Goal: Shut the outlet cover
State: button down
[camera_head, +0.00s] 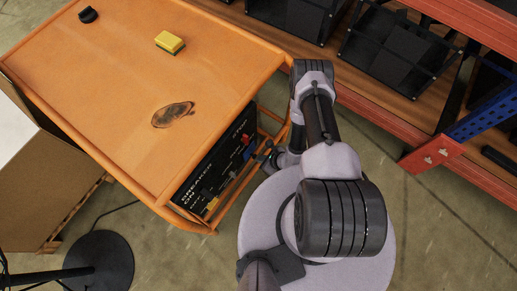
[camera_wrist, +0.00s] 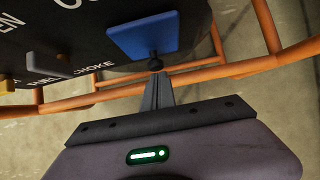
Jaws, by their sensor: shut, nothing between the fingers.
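The blue outlet cover (camera_wrist: 143,36) shows in the wrist view as a flat square flap against the dark control panel (camera_wrist: 85,42). Whether it stands out from the panel is hard to tell. In the head view the cover is a small blue patch (camera_head: 248,153) at the right part of the panel (camera_head: 215,163), on the side of the orange light tower (camera_head: 120,90). My gripper (camera_wrist: 155,66) is shut and empty, its tips just below the cover's lower edge. I cannot tell whether they touch it. In the head view my gripper (camera_head: 262,156) is small, beside the panel.
Orange frame tubes (camera_wrist: 215,70) run below and right of the panel. A yellow-green sponge (camera_head: 169,42) and a black object (camera_head: 88,15) lie on the tower's top. A rack with black crates (camera_head: 400,50) stands at the right. Open floor (camera_head: 440,230) lies at lower right.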

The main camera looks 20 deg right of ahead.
jog(key=shift+s, duration=0.2)
jog(key=shift+r+p, duration=0.75)
jog(key=shift+r, duration=0.05)
